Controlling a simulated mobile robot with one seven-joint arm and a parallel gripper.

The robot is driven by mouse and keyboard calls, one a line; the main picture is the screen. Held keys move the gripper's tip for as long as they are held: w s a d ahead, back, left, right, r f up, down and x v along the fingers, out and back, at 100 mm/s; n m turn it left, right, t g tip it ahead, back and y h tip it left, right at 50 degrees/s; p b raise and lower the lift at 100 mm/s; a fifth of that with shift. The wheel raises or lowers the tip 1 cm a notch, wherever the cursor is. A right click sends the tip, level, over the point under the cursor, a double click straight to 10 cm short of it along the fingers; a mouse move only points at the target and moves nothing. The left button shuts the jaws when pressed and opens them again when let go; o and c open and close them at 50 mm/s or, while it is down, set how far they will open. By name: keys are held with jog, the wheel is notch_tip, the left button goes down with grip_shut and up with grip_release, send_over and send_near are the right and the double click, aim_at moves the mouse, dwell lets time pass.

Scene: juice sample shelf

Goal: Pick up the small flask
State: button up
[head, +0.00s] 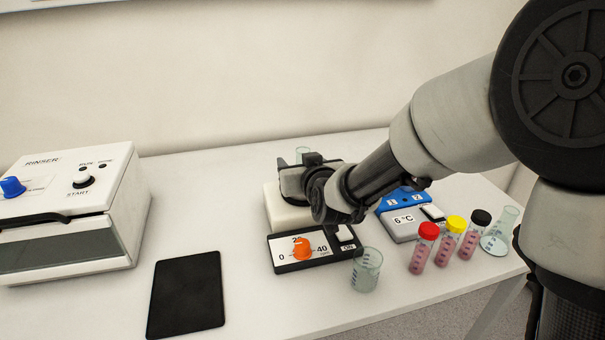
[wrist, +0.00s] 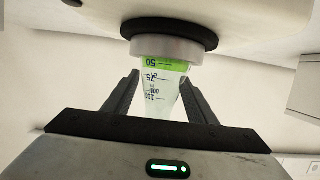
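A clear flask with volume marks and green liquid at its base (wrist: 165,78) stands in a grey ring on a black disc of a white device. It lies between the two fingers of my gripper (wrist: 160,88), close to both fingertips. I cannot tell whether they press on it. In the head view my gripper (head: 297,180) hides most of this flask, and only its clear rim (head: 302,150) shows above. Another clear conical flask (head: 498,232) stands at the right end of the table. Which flask is smaller is hard to tell.
The white device (head: 280,212) has an orange dial (head: 302,249) on its front. A clear beaker (head: 366,270) and red-, yellow- and black-capped tubes (head: 424,247) stand nearby. A blue-grey unit (head: 402,222) is behind them. A black mat (head: 187,295) and white rinser (head: 70,210) are left.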

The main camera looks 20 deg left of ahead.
jog(key=c, duration=1.1)
jog(key=shift+r, duration=0.15)
notch_tip(320, 180, up, 10)
jog(key=p, duration=0.2)
